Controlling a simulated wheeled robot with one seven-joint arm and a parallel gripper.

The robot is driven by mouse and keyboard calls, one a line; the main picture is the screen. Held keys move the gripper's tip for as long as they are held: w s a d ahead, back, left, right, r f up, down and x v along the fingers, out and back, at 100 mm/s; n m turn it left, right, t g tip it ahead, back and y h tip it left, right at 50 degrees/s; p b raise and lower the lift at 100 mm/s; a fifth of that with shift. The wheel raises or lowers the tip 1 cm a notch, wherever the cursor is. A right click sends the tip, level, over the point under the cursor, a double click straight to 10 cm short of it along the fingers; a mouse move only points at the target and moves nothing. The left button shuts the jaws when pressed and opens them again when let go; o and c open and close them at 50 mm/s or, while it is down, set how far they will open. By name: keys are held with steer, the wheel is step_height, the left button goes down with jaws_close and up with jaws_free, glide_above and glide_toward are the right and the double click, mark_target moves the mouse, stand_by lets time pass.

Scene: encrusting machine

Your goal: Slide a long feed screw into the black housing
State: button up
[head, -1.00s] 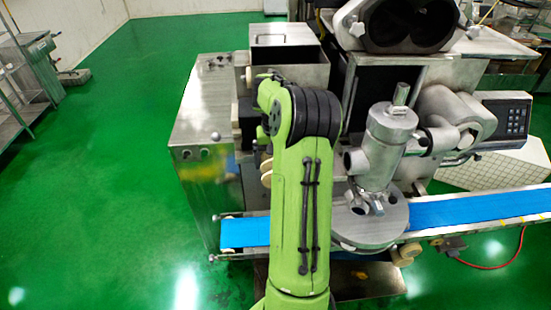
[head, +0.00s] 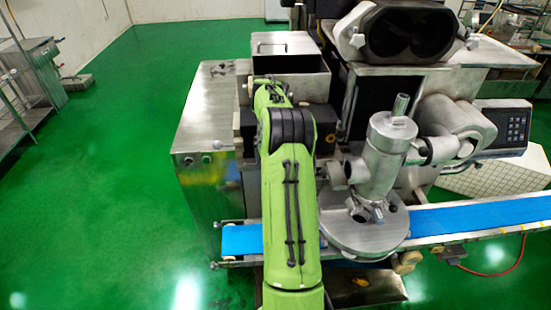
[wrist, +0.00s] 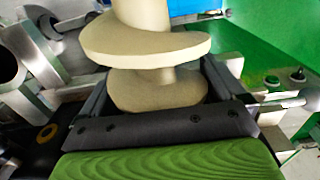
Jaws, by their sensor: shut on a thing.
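In the wrist view, my gripper (wrist: 156,82) is shut on a cream feed screw (wrist: 145,38), with its dark fingers on either side of the lower flights. The screw's far end runs out of the top of that picture. In the head view, my green arm hides the gripper and the screw. A black block (head: 245,130), which may be the housing, shows on both sides of my arm below the steel hopper. A larger dark housing with two round bores (head: 408,36) sits at the machine's top. I cannot tell whether the screw touches either.
A steel cylinder (head: 385,150) stands on a round plate right of my arm. A blue conveyor belt (head: 480,214) crosses the machine's front. A steel hopper (head: 290,80) is behind my arm. Open green floor (head: 110,180) lies to the left.

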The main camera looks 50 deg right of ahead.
steer(key=shift+w+d, duration=0.5)
steer(key=shift+d, duration=0.15)
steer(key=o, duration=1.1)
steer(key=shift+c, duration=0.2)
steer(key=shift+r, duration=3.8)
